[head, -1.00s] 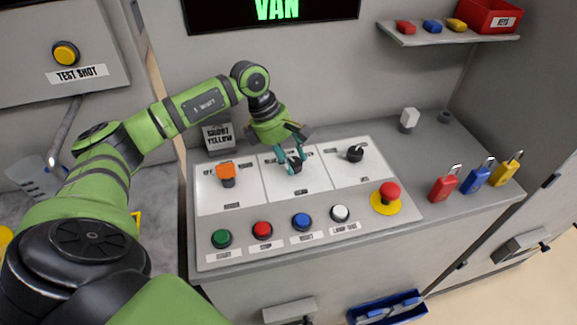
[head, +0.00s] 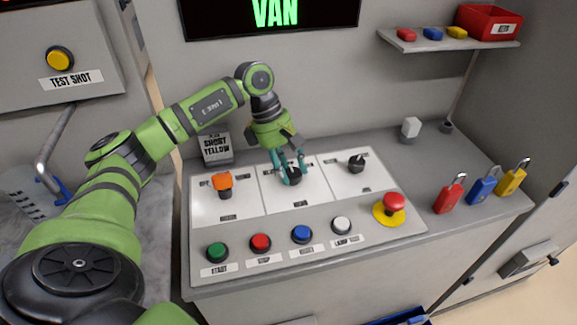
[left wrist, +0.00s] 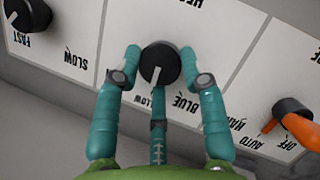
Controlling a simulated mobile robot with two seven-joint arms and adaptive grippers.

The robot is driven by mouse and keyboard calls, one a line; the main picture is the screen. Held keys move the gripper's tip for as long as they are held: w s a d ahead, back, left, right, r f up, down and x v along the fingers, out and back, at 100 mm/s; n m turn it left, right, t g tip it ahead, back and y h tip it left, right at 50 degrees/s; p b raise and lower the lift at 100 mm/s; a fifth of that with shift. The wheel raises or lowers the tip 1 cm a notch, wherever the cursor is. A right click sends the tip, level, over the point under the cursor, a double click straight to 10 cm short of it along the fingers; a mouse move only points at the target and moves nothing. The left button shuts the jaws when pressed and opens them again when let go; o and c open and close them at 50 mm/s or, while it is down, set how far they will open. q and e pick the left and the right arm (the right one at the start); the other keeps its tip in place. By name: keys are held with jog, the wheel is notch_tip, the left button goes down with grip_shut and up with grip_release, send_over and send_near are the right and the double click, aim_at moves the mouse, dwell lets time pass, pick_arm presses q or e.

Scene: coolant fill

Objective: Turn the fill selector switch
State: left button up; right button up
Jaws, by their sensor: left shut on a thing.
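The selector panel carries three switches. The middle one is a round black knob (head: 293,178); it also shows in the left wrist view (left wrist: 160,65), with a white pointer line aimed down toward a partly hidden label ending in "LLOW". A "BLUE" label is beside it. My left gripper (head: 288,172) is shut on this knob, with teal fingers on both sides and a third finger below in the wrist view. The right black knob (head: 357,162) has "FAST" and "SLOW" labels in the wrist view (left wrist: 28,15). The left switch has an orange handle (head: 222,182). My right gripper is out of view.
Below the switches sit green (head: 217,252), red (head: 260,242), blue (head: 302,234) and white (head: 342,224) buttons. A red emergency stop (head: 394,202) is at right, with padlocks (head: 450,193) beyond. A sign (head: 215,147) stands behind the panel.

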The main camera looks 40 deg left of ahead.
pick_arm(q)
jog(key=o, duration=0.8)
jog(key=shift+d, duration=0.35)
jog(key=o, duration=0.3)
jog(key=shift+d, duration=0.15)
jog(key=shift+a+r, duration=0.2)
jog(key=shift+a, duration=0.05)
jog(key=v, duration=1.1)
jog(key=shift+r, duration=0.35)
jog(key=shift+d, duration=0.15)
